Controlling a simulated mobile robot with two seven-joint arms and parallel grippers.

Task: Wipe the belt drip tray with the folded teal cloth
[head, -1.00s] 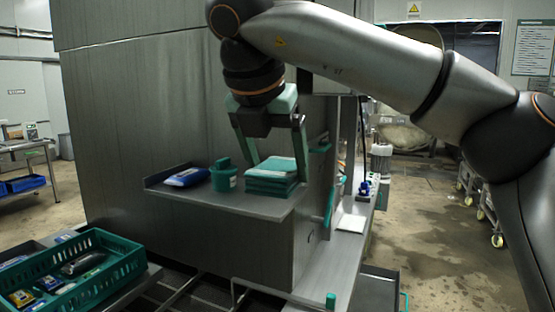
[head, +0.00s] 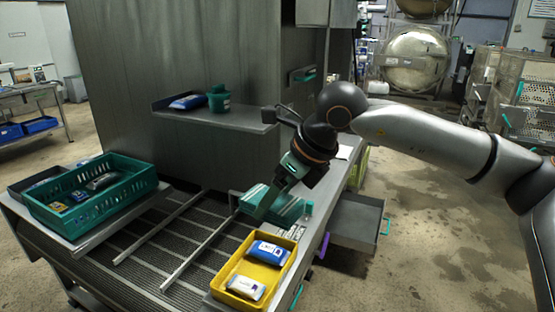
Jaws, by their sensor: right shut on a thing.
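My right gripper (head: 268,203) is shut on the folded teal cloth (head: 290,211), with its fingers pointing down and to the left. The cloth is at the right end of the slatted belt (head: 190,235), behind the yellow crate. The gripper hides part of it, and I cannot tell whether it touches the metal below. A grey open tray with a green handle (head: 357,220) juts out to the right of the belt frame. I cannot tell for sure which surface is the belt drip tray. My left gripper is not in view.
A yellow crate (head: 224,284) with two packs stands close in front of the cloth. A green crate (head: 140,190) with packs is at the left. The metal shelf (head: 240,118) behind holds a blue pack (head: 188,102) and a green mug (head: 219,98). The belt between the crates is clear.

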